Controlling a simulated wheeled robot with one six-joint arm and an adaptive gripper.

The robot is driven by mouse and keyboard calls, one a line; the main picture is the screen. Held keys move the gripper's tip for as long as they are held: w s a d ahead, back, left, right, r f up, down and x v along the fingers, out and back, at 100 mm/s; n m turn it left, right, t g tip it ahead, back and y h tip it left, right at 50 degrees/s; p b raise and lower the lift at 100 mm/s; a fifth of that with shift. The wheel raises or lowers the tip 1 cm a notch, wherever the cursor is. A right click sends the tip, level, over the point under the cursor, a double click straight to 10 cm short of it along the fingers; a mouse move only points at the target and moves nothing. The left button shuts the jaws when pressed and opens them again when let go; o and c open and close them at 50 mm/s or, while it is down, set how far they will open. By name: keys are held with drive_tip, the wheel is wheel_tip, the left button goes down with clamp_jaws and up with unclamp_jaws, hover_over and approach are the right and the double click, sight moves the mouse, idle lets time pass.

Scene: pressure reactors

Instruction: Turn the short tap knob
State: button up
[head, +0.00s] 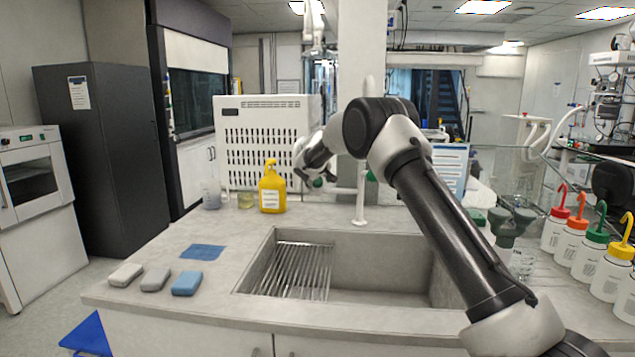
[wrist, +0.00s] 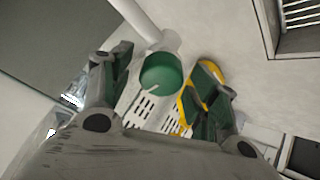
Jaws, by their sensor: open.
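A round green tap knob (wrist: 160,74) with a small white lever mark sits on the end of a white fitting in the wrist view. My gripper (wrist: 164,66) is open, with one finger to each side of the knob and gaps showing between them. In the head view my gripper (head: 312,178) is left of the white tap post (head: 360,196), behind the sink. Some green shows at my gripper there, but I cannot tell knob from finger pads. Another green part (head: 371,175) shows just right of the post, partly hidden by my arm.
A yellow bottle (head: 272,190) stands left of my gripper; it also shows behind one finger in the wrist view (wrist: 212,72). A white perforated box (head: 262,135) stands behind. The sink (head: 375,298) lies in front. Several colour-capped bottles (head: 592,245) stand at right.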

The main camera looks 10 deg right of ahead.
drive_tip(key=shift+w+f, duration=0.1)
drive_tip(key=shift+w, duration=0.05)
drive_tip(key=c, duration=1)
drive_tip(key=shift+n, duration=0.3)
drive_tip(key=n+y, duration=0.1)
drive_tip(key=n, duration=0.4)
drive_tip(key=shift+a+g, duration=0.1)
drive_tip(key=shift+g, duration=0.3)
drive_tip(key=n+g, duration=0.1)
drive_tip(key=n, duration=0.5)
drive_tip(key=shift+f+y, duration=0.15)
drive_tip(key=shift+y, duration=0.25)
